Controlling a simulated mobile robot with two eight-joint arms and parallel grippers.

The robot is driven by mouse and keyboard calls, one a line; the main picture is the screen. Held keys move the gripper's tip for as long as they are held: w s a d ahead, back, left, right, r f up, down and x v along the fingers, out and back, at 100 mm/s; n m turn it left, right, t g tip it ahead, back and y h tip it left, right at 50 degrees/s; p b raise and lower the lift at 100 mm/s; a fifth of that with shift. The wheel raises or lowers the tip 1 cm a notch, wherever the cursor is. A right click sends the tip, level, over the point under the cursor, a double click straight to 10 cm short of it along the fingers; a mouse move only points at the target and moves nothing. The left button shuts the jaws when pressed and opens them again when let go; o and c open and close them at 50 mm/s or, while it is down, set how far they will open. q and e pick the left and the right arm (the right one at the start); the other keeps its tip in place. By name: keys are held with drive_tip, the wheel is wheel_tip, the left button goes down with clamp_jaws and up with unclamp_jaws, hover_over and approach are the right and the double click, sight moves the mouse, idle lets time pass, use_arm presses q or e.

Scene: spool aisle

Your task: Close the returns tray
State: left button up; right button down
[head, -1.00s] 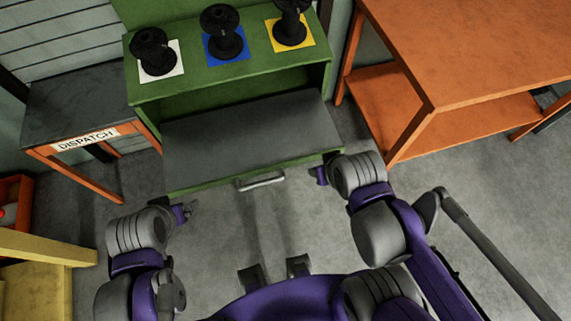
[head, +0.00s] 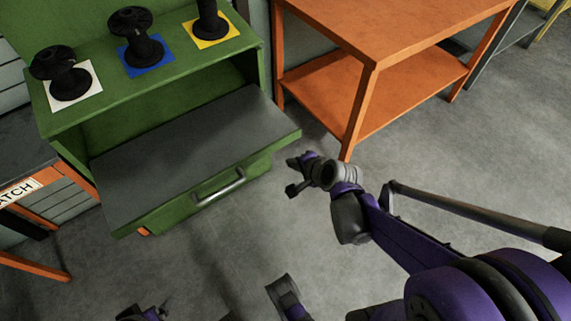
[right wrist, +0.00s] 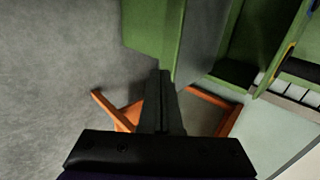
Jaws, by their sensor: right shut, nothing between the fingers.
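The returns tray (head: 190,150) is a green drawer with a grey inside and a grey bar handle (head: 219,188) on its front. It stands pulled out of the green cabinet (head: 75,118). In the right wrist view its green wall (right wrist: 150,28) shows at the top, beyond my fingers. My right gripper (head: 293,178) is just right of the tray's front corner, shut and empty, seemingly apart from the tray. Its shut fingers also show in the right wrist view (right wrist: 161,98). My left gripper (head: 143,313) is partly cut off at the bottom edge of the head view, and its fingers are unclear.
Black spools stand on white (head: 88,92), blue (head: 153,60) and yellow (head: 229,30) squares on the cabinet top. An orange table (head: 420,25) with a lower shelf stands to the right. The dispatch table (head: 20,192) is at left. Grey floor is clear before the tray.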

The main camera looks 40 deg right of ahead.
sight(230, 103)
drive_tip(key=b+x, duration=0.1)
drive_tip(key=x, duration=0.2)
drive_tip(key=w+r+b+x, duration=0.1)
drive_tip(key=x, duration=0.3)
drive_tip(key=b+x, duration=0.1)
drive_tip(key=x, duration=0.2)
drive_tip(key=shift+w, duration=0.4)
use_arm(q)
drive_tip(key=shift+w+f, duration=0.15)
drive_tip(key=shift+f, duration=1.05)
drive_tip(key=shift+w+f, duration=0.1)
drive_tip(key=shift+f, duration=1.05)
use_arm(e)
drive_tip(key=shift+w+r, duration=0.1)
drive_tip(key=shift+w, duration=0.4)
drive_tip(key=w+b, duration=0.1)
drive_tip(key=w, duration=2.5)
drive_tip(key=shift+w+b, duration=0.15)
drive_tip(key=shift+b, duration=0.15)
use_arm(q)
drive_tip(key=shift+f, duration=0.65)
